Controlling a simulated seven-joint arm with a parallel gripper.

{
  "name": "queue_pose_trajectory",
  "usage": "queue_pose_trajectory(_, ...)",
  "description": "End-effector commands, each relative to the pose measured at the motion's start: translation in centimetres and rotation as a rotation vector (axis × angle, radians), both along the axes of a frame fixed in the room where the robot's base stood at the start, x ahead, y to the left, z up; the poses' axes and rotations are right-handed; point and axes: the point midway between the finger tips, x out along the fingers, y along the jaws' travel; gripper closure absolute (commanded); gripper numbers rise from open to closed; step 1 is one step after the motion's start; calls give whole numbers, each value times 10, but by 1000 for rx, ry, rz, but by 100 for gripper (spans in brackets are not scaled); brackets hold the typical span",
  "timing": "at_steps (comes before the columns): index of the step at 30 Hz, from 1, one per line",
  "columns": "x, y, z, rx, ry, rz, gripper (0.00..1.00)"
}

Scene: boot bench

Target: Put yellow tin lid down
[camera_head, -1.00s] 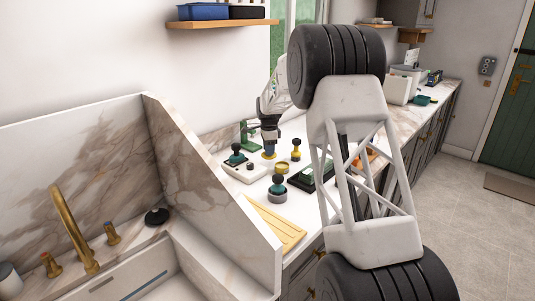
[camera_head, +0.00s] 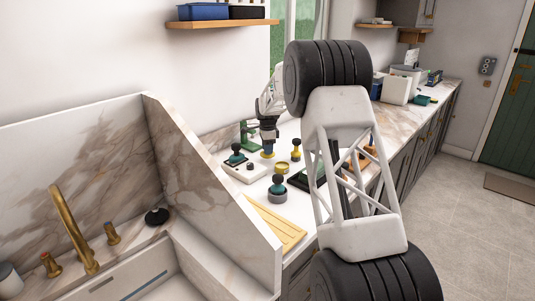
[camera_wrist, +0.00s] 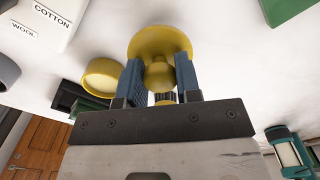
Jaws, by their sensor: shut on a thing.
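The yellow tin lid (camera_wrist: 146,43) is a round disc with a knob, held by the knob between the two blue fingers of my gripper (camera_wrist: 160,76). In the head view my gripper (camera_head: 268,148) points down over the worktop, with the lid (camera_head: 267,156) under its fingers. The lid is at or very near the white surface; I cannot tell whether it touches. An open yellow tin (camera_wrist: 103,77) stands beside the lid, apart from it; it also shows in the head view (camera_head: 283,168).
A white box (camera_head: 244,171) with a dark knobbed piece is left of the gripper. A grey tin (camera_head: 277,195) with a teal-knobbed piece is nearer. A yellow knobbed piece (camera_head: 296,154) stands right. A wooden board (camera_head: 273,228) lies in front, by the marble sink wall (camera_head: 215,195).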

Motion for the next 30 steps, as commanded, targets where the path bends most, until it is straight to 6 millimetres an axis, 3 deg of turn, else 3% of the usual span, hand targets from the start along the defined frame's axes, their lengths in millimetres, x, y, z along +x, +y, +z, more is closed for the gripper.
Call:
queue_pose_trajectory(6,0,0,-22,0,1,0,91)
queue_pose_trajectory(21,0,0,-26,0,1,0,91)
queue_pose_trajectory(22,0,0,-26,0,0,0,64)
queue_pose_trajectory(24,0,0,-26,0,0,0,53)
queue_pose_trajectory(26,0,0,-26,0,0,0,44)
queue_pose_trajectory(30,0,0,-26,0,0,0,43)
